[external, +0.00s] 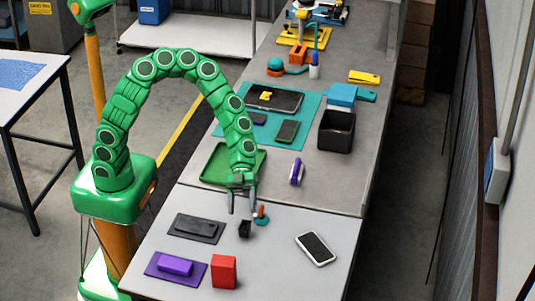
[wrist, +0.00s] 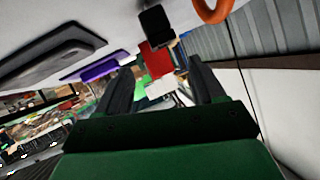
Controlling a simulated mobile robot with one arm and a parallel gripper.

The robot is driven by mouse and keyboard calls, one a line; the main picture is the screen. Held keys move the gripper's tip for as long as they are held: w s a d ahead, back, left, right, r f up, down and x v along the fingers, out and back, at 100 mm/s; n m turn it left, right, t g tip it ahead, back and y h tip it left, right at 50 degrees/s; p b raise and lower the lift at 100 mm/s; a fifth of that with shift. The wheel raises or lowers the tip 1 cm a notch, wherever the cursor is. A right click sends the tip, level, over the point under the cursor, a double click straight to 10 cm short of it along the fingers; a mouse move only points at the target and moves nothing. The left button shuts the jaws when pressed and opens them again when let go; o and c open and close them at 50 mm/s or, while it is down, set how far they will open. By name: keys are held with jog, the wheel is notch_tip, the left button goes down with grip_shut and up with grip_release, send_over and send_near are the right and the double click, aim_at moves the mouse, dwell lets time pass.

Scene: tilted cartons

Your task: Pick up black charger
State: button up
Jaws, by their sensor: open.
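The black charger (external: 244,229) is a small dark block standing on the near light-grey table. My green gripper (external: 242,208) is above and just behind it in the external view, fingers pointing down, spread apart and empty. In the wrist view a black block (wrist: 155,24), which looks like the charger, is at the top centre, beyond the open fingers of my gripper (wrist: 160,67) and apart from them. Its far sides are hidden.
A small orange-and-teal item (external: 262,215) stands close right of the charger. A dark flat device (external: 196,229) lies left, a purple block on a mat (external: 175,267) and a red box (external: 223,271) in front. A white phone (external: 315,248) lies right, with bare table between.

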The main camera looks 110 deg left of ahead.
aim_at(244, 227)
jog(key=d+f, duration=0.1)
jog(key=w+d+f, duration=0.1)
jog(key=shift+w+d+f, duration=0.1)
jog(key=shift+f, duration=0.3)
jog(key=shift+x, duration=0.85)
jog(key=shift+c, duration=0.3)
jog(key=shift+r, duration=0.1)
jog(key=c, duration=1.1)
jog(key=shift+o, duration=0.2)
